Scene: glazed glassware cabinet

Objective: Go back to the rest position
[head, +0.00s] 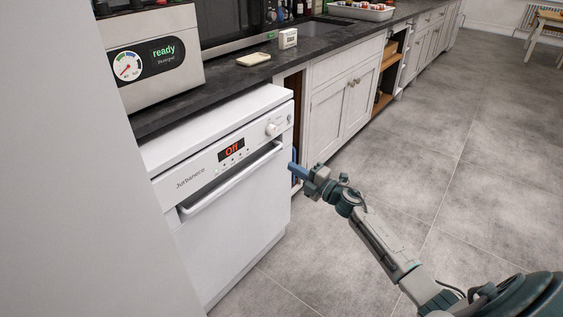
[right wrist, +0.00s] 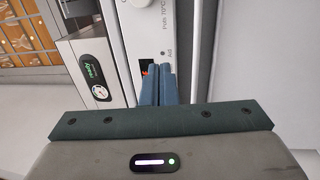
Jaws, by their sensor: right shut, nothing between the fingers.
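My right gripper (head: 293,167) is in the middle of the head view, its blue fingers pointing left beside the right front edge of a white dishwasher (head: 225,185). Its arm reaches in from the lower right. In the right wrist view the two blue fingers (right wrist: 158,70) lie together, shut with nothing between them. Behind them is a white appliance panel with small print; whether the fingertips touch it I cannot tell. My left gripper is not in view.
A steel appliance (head: 152,55) reading "ready" stands on the dark counter (head: 215,93). The dishwasher is closed and its display (head: 231,151) reads "Off". White cabinets (head: 342,100) run beyond it. A pale wall or panel (head: 75,190) fills the left.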

